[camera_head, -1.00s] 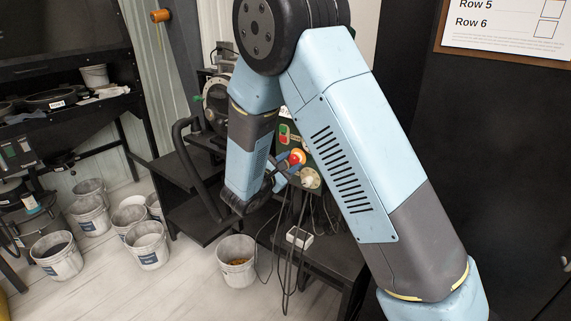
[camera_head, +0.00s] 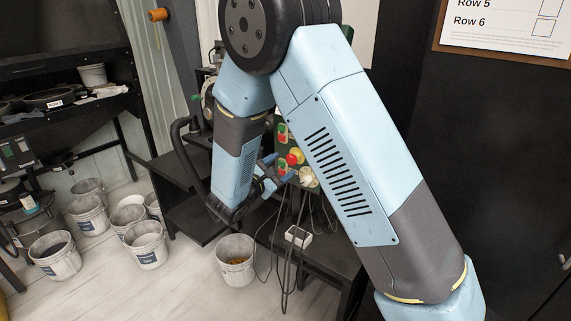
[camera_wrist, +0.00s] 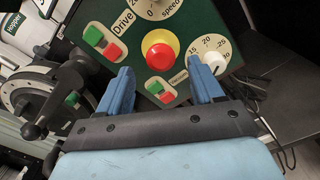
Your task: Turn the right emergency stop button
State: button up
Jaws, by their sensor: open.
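The emergency stop button (camera_wrist: 159,57) is a round red knob on a yellow disc, mounted on a dark green control panel (camera_wrist: 196,29). In the head view the button (camera_head: 294,158) shows between my arm links, partly crowded by them. My gripper (camera_wrist: 160,84) is open and empty, with its blue fingers spread in front of the panel. In the wrist view the button lies just beyond the fingertips, centred between them; no contact shows. In the head view my gripper (camera_head: 277,168) is left of and slightly below the button. Only one such button is visible.
A green and red switch pair (camera_wrist: 102,41) sits left of the button, and another pair (camera_wrist: 161,90) sits below it. A cream dial (camera_wrist: 211,57) is near the right finger. Cables (camera_head: 287,260) hang below the panel. Buckets (camera_head: 236,261) stand on the floor.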

jog(key=v, duration=0.9)
jog(key=shift+s+a, duration=0.25)
jog(key=s+d+r+m+g, duration=0.2)
jog(key=d+r+m+g, duration=0.15)
jog(key=d, duration=0.45)
jog(key=s+d+r+m+g, duration=0.3)
jog(key=d+m+g, duration=0.1)
jog(key=d, duration=0.3)
jog(key=s+d+r+m+g, duration=0.2)
jog(key=d+r+m+g, duration=0.15)
jog(key=d, duration=0.45)
jog(key=s+d+r+m+t+y, duration=0.1)
jog(key=s+d+r+m+y, duration=0.2)
jog(key=s, duration=0.4)
jog(key=s+d+r+m+t+y, duration=0.1)
jog(key=s+d+r+m+y, duration=0.2)
jog(key=s+r+m+y, duration=0.2)
jog(key=s+m+y, duration=0.3)
jog(key=shift+s+r, duration=0.2)
jog(key=shift+r, duration=0.1)
